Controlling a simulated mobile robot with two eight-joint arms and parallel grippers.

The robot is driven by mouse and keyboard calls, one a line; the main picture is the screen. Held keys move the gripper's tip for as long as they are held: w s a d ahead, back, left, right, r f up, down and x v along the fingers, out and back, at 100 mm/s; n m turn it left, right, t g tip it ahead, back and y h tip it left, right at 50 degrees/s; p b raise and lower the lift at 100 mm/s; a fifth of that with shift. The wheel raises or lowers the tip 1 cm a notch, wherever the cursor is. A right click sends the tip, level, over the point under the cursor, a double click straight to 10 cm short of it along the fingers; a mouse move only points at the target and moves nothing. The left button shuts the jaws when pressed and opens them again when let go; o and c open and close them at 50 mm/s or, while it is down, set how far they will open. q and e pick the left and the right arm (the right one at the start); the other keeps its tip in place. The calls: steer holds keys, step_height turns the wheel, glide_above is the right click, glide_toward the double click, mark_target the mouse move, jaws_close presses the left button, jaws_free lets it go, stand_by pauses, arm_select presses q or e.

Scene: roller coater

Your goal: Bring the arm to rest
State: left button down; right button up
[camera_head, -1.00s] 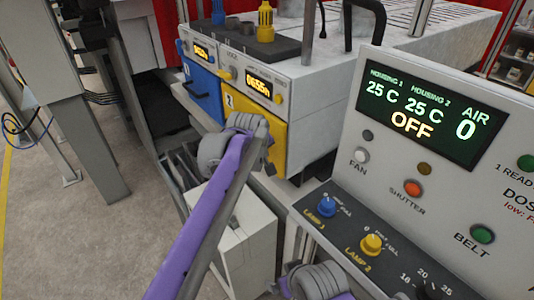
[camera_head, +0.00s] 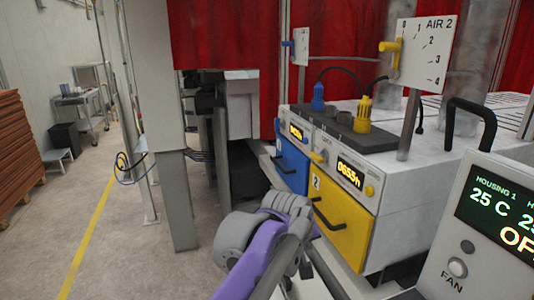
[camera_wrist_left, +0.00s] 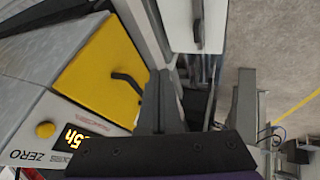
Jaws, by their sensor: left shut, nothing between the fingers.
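My left arm (camera_head: 252,265), with purple links and a grey ribbed joint, rises from the bottom of the head view in front of the yellow drawer (camera_head: 342,228). The fingers of my left gripper (camera_wrist_left: 160,85) show dark grey in the left wrist view, shut with nothing between them. The yellow drawer and its black handle also show in that view (camera_wrist_left: 92,72), left of the fingers. I cannot make out the fingertips in the head view. My right gripper is in neither view.
A blue drawer (camera_head: 291,168) is beside the yellow one. The control panel (camera_head: 468,275) stands at the lower right. A grey post (camera_head: 178,200) stands left of the machine. Open floor (camera_head: 120,250) lies at the left, with a stack of brown boards (camera_head: 15,150).

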arm_select(q)
steer(key=s+a+f+y, duration=0.1)
steer(key=s+a+f, duration=0.3)
steer(key=a, duration=0.5)
steer(key=s+a+f+y, duration=0.1)
steer(key=s+a+f, duration=0.25)
steer(key=a, duration=0.55)
steer(key=s+a+f, duration=0.6)
steer(key=s, duration=0.2)
steer(key=s+a+f+m+y, duration=0.1)
steer(key=s+a+f, duration=0.5)
steer(key=s+f, duration=0.1)
steer(key=shift+s+a+f+y, duration=0.15)
steer(key=shift+s+f+y, duration=0.15)
steer(key=shift+s, duration=0.45)
